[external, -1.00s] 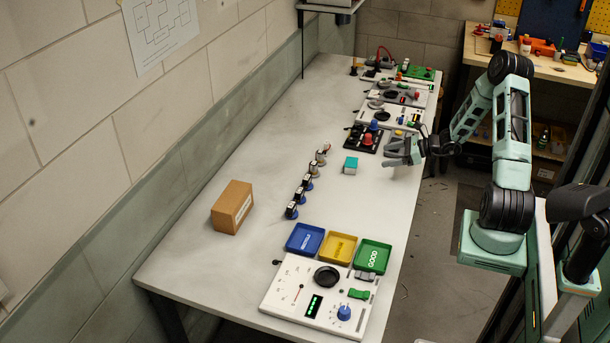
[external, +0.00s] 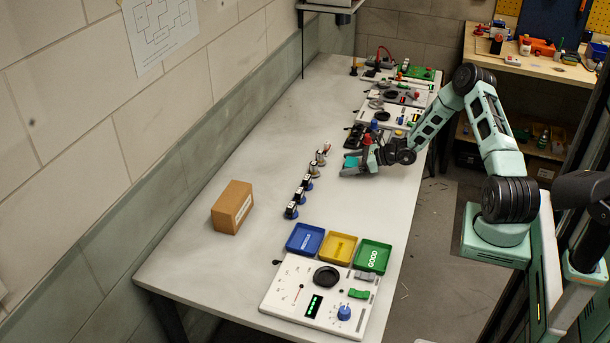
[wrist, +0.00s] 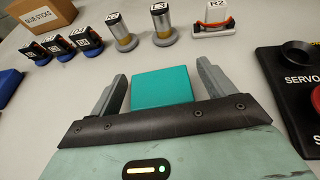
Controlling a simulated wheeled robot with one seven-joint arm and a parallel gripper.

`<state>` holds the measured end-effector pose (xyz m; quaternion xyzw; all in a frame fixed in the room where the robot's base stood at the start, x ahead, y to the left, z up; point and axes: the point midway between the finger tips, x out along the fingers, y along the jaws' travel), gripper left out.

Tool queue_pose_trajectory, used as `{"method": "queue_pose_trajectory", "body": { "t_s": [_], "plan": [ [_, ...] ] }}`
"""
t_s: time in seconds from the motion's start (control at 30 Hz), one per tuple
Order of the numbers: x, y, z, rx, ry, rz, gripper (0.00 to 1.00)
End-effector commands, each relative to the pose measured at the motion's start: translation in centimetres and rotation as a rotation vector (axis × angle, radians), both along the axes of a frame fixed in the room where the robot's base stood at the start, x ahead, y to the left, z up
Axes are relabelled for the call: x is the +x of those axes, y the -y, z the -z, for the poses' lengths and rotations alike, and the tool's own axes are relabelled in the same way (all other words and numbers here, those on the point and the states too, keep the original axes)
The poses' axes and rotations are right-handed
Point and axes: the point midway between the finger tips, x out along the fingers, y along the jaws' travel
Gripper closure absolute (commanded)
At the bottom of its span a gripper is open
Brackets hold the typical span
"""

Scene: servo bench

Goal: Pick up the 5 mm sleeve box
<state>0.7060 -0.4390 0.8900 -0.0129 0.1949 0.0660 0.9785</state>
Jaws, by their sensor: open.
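The teal box (external: 351,161), which I take to be the sleeve box, sits on the bench; I see no readable label on it. In the wrist view the teal box (wrist: 163,89) lies between the two grey fingers, with a gap on each side. My gripper (external: 347,169) is open around the box, low over the bench. In the wrist view my gripper (wrist: 162,73) has its near palm edge hiding the front of the box. In the external view the fingers hide part of it.
Several small labelled motors (wrist: 122,32) stand beyond the box. A cardboard glue-sticks box (external: 232,207) and blue (external: 290,247), yellow (external: 325,257) and green (external: 359,262) trays are farther off.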

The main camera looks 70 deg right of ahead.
Motion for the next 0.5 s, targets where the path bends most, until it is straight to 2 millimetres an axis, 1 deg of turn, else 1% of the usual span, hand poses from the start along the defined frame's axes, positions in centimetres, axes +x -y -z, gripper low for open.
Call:
{"method": "queue_pose_trajectory", "body": {
  "t_s": [0.03,0.1,0.37,0.4,0.47,0.5],
  "plan": [
    [0.62,-0.12,0.1,0.001,0.001,-0.001,0.18],
    [1.04,-0.18,0.36,0.001,0.001,0.0,0.18],
    [1.22,-0.16,0.5,0.0,0.001,0.001,0.18],
    [1.22,-0.16,0.5,0.0,0.0,0.001,0.29],
    [1.21,-0.15,0.5,0.0,0.001,0.001,0.46],
    [1.21,-0.15,0.5,0.0,0.0,0.001,0.57]
  ]
}}
